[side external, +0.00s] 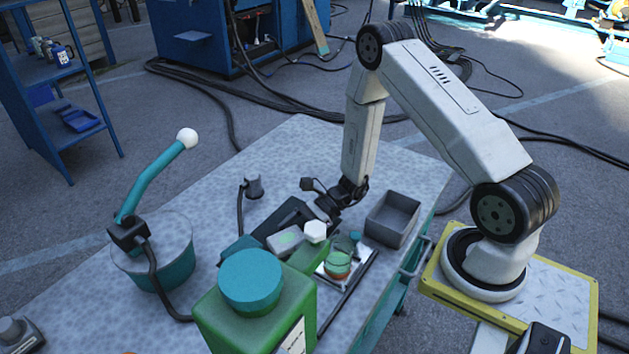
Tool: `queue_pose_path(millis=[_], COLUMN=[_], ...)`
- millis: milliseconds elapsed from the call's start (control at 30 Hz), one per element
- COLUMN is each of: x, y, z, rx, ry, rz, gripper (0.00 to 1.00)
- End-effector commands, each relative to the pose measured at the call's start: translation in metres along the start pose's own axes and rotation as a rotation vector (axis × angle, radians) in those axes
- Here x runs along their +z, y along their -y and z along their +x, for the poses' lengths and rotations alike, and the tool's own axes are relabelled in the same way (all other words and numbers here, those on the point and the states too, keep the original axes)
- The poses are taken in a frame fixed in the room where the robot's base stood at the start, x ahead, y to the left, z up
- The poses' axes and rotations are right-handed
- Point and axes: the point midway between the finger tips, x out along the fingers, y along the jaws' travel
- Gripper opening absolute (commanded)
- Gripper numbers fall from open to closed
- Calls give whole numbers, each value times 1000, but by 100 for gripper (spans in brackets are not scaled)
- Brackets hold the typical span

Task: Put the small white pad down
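The small white pad (316,232) is a pale, many-sided block in the middle of the table, at the tips of my gripper (322,214). My dark gripper reaches down from the upper right, and its fingers appear shut on the pad. The fingertips are small and partly hidden behind the pad. The pad appears just above the dark and green items around it, but its exact height is hard to tell.
A green container with a teal lid (250,282) stands in front. A grey open bin (393,218) is at the right, beside a tray (362,262) with a small jar (338,262). The table's back (300,140) is clear.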

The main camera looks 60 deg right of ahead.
Motion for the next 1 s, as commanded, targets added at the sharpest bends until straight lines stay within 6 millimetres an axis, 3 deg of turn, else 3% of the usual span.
queue_pose_path(millis=[300,467,1000], x=[2,2,2], y=[0,1,1], z=[-1,-11,-85], rx=[0,-4,-5], ry=[0,0,0], rz=[0,1,1], gripper=[100,100,100])
